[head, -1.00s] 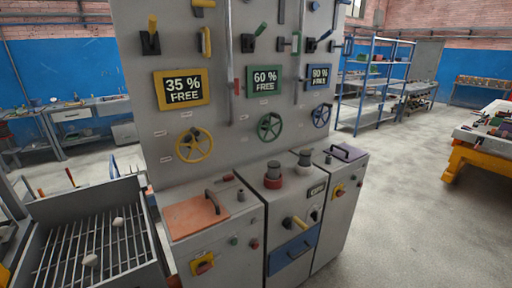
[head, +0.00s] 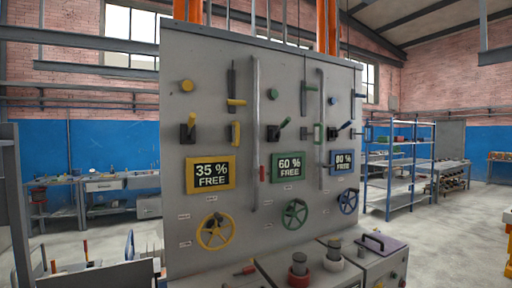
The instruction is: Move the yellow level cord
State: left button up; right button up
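A tall grey panel (head: 215,60) stands ahead with yellow, green and blue sets of controls. In the yellow set, a yellow crossbar handle (head: 236,102) sits on a dark vertical strip; I cannot tell whether this is the level cord. A round yellow knob (head: 187,86) is to its left. Below are a yellow-tipped lever (head: 191,121) on a black base, an upright yellow handle (head: 236,134), a yellow sign (head: 211,175) reading "35 % FREE", and a yellow handwheel (head: 215,232). Neither of my grippers is in view.
Green "60 % FREE" (head: 289,166) and blue "80 % FREE" (head: 342,162) signs mark the other sets. Cabinets with a dark lid (head: 374,246) stand before the panel's base. A blue shelf rack (head: 401,189) is behind at right. Open floor (head: 440,235) lies right.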

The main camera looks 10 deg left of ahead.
aim_at(233, 101)
jog(key=i+l+z, duration=0.25)
jog(key=i, duration=0.15)
jog(key=i+l+z, duration=0.1)
jog(key=i+z, duration=0.15)
jog(key=i, duration=0.15)
